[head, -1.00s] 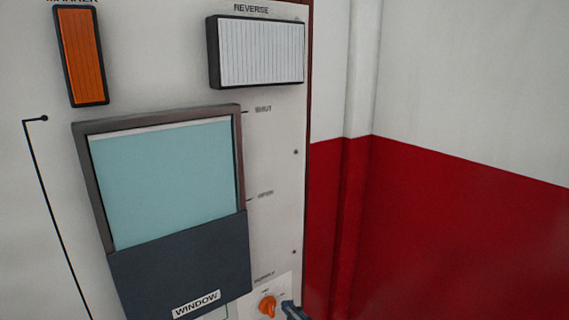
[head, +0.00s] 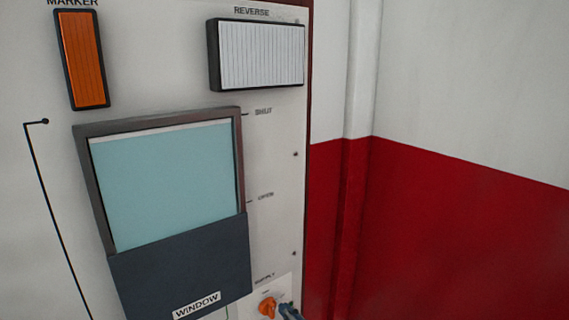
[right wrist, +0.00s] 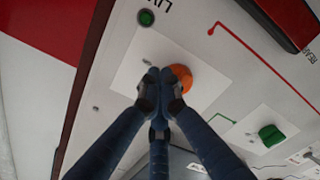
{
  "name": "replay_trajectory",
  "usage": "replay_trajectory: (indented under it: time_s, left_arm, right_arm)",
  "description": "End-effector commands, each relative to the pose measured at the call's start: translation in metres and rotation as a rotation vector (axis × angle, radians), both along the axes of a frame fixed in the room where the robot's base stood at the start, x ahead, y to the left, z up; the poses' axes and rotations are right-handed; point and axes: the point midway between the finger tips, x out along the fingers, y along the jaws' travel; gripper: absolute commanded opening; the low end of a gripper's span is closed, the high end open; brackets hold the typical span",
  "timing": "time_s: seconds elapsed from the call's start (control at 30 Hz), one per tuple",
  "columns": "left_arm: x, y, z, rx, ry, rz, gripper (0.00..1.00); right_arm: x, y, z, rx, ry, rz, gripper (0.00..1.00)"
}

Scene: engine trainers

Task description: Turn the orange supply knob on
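The orange supply knob (head: 267,307) sits on a white plate low on the panel, under the SUPPLY label, at the bottom of the head view. It also shows in the right wrist view (right wrist: 182,78), partly hidden behind a fingertip. My right gripper (right wrist: 160,82) has its dark blue fingers drawn together, with the tips beside the knob and overlapping its edge in the picture. I cannot tell whether they touch it. Only a fingertip of this gripper (head: 288,312) shows in the head view, just right of the knob. My left gripper is not in view.
A window frame (head: 240,160) with a dark sliding cover (head: 180,265) is left of the knob. Above are the orange MARKER lamp (head: 82,58) and white REVERSE lamp (head: 258,54). The wrist view shows a green knob (right wrist: 271,135) and a green lamp (right wrist: 146,18).

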Motion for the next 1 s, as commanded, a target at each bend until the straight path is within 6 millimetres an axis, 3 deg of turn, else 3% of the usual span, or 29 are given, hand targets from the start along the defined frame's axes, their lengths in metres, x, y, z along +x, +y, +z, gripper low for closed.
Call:
replay_trajectory:
  time_s: [1.0]
  left_arm:
    - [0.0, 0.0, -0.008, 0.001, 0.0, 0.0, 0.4]
  right_arm:
    - [-0.003, 0.004, -0.01, 0.0, 0.0, -0.001, 0.0]
